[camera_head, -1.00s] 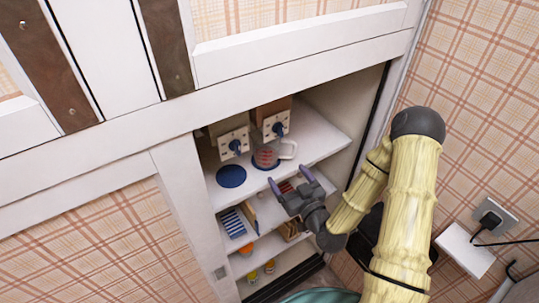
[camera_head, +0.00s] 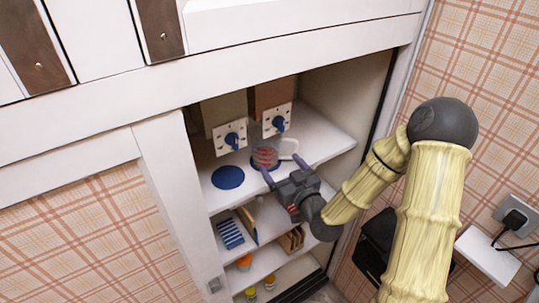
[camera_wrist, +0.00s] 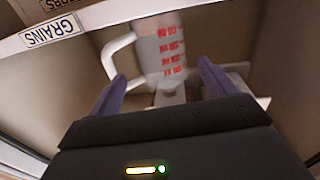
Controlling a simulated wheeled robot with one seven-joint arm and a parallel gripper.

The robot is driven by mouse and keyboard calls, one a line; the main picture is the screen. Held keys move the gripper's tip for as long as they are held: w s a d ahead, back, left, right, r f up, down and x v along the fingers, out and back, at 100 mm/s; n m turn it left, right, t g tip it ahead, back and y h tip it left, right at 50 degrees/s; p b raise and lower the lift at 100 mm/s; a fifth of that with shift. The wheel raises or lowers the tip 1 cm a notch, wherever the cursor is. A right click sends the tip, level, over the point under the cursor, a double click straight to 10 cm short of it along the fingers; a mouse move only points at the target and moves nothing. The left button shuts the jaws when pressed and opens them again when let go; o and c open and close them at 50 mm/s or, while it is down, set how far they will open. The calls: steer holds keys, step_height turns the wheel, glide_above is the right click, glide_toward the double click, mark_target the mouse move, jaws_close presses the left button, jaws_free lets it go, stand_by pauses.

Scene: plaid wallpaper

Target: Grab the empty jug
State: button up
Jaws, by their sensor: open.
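The jug (camera_head: 265,157) is clear with red measuring marks and a white handle. It stands upright on the upper shelf (camera_head: 320,140) under a dispenser, and it looks empty. In the wrist view the jug (camera_wrist: 163,50) is straight ahead, with its handle on the left. My gripper (camera_head: 281,170) is open, its two purple fingers pointing toward the jug from the front. In the wrist view the fingers (camera_wrist: 165,88) are apart with the jug beyond and between them. Whether they reach either side of it I cannot tell.
Two dispensers with blue knobs (camera_head: 232,139) hang above the shelf. A blue disc (camera_head: 228,177) lies to the left of the jug. Lower shelves hold a striped item (camera_head: 230,233) and small jars. A cabinet wall (camera_head: 350,95) bounds the right; a GRAINS label (camera_wrist: 52,31) shows.

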mark_target(273, 154)
steer(key=shift+p+x, duration=0.6)
steer(key=shift+x, duration=1.7)
steer(key=shift+w+a+r, duration=0.1)
steer(key=shift+w+r, duration=0.05)
steer(key=p+x, duration=0.2)
steer(key=x, duration=0.2)
steer(key=shift+w+a+r+p, duration=0.1)
steer(key=shift+r+p, duration=0.05)
steer(key=shift+p, duration=0.2)
steer(key=shift+w+a, duration=0.1)
steer(key=shift+w, duration=0.15)
steer(key=c, duration=0.8)
steer(key=shift+r, duration=0.1)
